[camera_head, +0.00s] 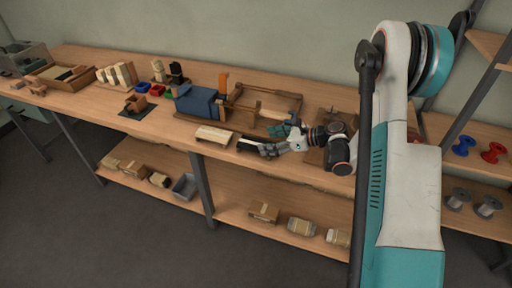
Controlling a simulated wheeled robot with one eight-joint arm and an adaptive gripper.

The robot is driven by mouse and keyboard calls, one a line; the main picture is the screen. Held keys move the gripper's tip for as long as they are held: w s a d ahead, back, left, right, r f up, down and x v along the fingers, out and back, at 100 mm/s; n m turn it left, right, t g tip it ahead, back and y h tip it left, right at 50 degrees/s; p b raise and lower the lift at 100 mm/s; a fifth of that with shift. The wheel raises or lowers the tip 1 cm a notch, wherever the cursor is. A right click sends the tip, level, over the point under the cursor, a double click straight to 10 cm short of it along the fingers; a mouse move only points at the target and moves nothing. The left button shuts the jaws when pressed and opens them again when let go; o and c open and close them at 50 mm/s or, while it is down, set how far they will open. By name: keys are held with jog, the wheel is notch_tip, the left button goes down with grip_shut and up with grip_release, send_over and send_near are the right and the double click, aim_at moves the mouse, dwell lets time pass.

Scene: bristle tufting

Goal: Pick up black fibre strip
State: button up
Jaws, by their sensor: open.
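A dark strip (247,141), which looks like the black fibre strip, lies near the front edge of the bench, right of a pale wooden block (213,136). My gripper (264,151) is open and low over the bench edge, at the right end of the dark strip. Its grey fingers cover part of that end. I cannot tell from this distance whether they touch the strip or whether it lies between them.
A wooden frame (268,104) and a blue-covered piece (198,101) stand behind. Small coloured bins (142,87) and wooden trays (60,73) sit farther left. Spools (463,145) stand on the right rack.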

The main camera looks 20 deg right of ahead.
aim_at(257, 142)
jog(key=b+x, duration=0.1)
jog(key=x, duration=0.1)
jog(key=b+x, duration=0.1)
jog(key=x, duration=0.1)
jog(key=shift+s+a+f, duration=0.15)
jog(key=shift+a+f, duration=0.1)
jog(key=shift+f, duration=0.05)
jog(key=shift+r, duration=0.1)
jog(key=c, duration=1.1)
jog(key=shift+c, duration=0.2)
jog(key=shift+r, duration=0.15)
